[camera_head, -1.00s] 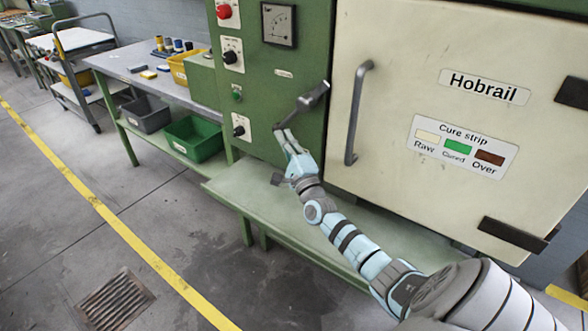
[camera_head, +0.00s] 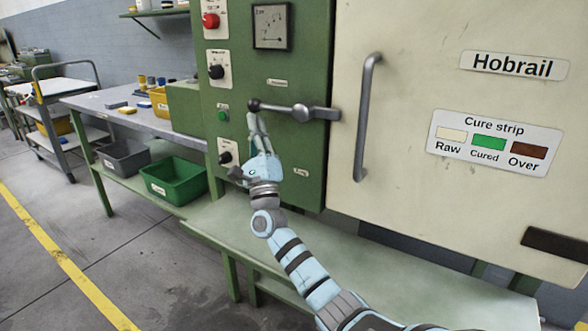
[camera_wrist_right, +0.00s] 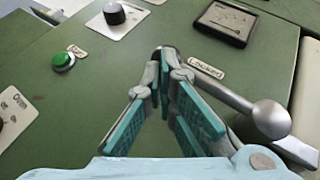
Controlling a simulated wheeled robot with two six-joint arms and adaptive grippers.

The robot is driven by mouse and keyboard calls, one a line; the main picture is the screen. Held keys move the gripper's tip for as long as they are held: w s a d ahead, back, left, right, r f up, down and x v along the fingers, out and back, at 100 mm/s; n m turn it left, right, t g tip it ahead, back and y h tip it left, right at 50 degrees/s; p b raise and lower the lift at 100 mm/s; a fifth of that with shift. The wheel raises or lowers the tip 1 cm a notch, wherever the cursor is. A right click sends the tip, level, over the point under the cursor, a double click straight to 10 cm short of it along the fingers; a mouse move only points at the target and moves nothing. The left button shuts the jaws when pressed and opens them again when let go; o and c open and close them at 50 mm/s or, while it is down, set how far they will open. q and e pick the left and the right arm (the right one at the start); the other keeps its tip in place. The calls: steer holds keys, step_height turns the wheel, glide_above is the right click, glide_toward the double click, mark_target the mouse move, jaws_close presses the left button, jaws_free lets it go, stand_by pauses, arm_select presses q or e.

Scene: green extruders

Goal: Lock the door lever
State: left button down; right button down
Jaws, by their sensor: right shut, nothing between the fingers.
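The door lever (camera_head: 285,109) is a grey metal arm on the green panel, left of the cream door. It lies about level, with a dark ball knob (camera_head: 254,105) at its left end and its right end reaching the door's edge. My right gripper (camera_head: 257,122) is shut and empty, its fingertips just below the knob, seemingly touching it. In the wrist view the lever (camera_wrist_right: 225,94) runs past the right gripper (camera_wrist_right: 164,68), whose fingers partly hide the knob. A "Locked" label (camera_wrist_right: 206,68) sits beside the lever. My left gripper is out of view.
The cream door (camera_head: 420,60) has a vertical handle (camera_head: 366,120) right of the lever. Dials, a red button (camera_head: 211,20) and a green button (camera_head: 223,115) are on the panel. A green ledge (camera_head: 400,257) runs below. A workbench (camera_head: 95,102) stands at left.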

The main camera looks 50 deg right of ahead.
steer(key=shift+r, duration=0.35)
steer(key=shift+d, duration=0.1)
stand_by(0.3)
